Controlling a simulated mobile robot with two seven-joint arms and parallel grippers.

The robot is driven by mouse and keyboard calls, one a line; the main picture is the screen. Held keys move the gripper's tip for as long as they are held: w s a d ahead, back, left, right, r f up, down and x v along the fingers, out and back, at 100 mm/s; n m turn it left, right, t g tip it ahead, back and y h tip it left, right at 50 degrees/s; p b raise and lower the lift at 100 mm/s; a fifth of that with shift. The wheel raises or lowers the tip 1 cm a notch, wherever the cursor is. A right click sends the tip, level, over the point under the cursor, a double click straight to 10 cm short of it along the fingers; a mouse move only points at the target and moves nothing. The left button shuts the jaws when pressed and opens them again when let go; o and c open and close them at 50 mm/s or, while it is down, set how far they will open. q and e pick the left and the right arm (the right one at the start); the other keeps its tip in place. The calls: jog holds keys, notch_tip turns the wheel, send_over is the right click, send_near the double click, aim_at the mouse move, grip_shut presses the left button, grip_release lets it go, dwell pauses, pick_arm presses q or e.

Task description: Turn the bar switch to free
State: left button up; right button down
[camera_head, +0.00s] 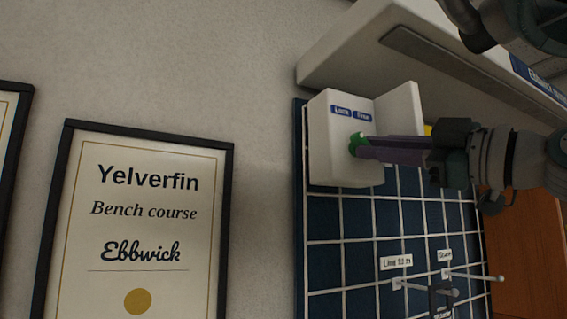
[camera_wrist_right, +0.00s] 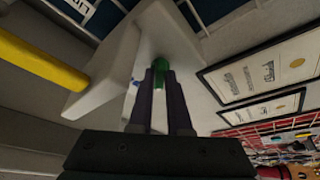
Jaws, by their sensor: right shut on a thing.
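The bar switch (camera_head: 354,147) is a small green handle on the front of a white box (camera_head: 335,165). The box carries two blue labels above the switch, Lock (camera_head: 341,110) on the left and Free (camera_head: 363,116) on the right. My right gripper (camera_head: 365,146) reaches in from the right with its purple fingers shut on the switch. In the right wrist view the green switch (camera_wrist_right: 162,66) shows between the fingertips, which hide part of it. The bar's exact angle cannot be told. My left gripper is not in view.
A white side plate (camera_head: 402,108) stands out from the box close to my fingers. A blue panel with a white grid (camera_head: 340,215) lies below, with pegs (camera_head: 470,276) sticking out. A shelf (camera_head: 400,30) overhangs above. A yellow bar (camera_wrist_right: 40,63) runs near the box. A framed certificate (camera_head: 140,220) hangs left.

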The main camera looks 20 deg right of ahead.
dwell(0.5)
jog(key=m+h, duration=0.4)
jog(key=m, duration=0.4)
jog(key=a+m+h, duration=0.1)
jog(key=m+h, duration=0.2)
jog(key=m, duration=0.5)
jog(key=m+t+h, duration=0.1)
jog(key=m+h, duration=0.3)
jog(key=m, duration=0.5)
jog(key=shift+a+h, duration=0.3)
jog(key=shift+m, duration=0.3)
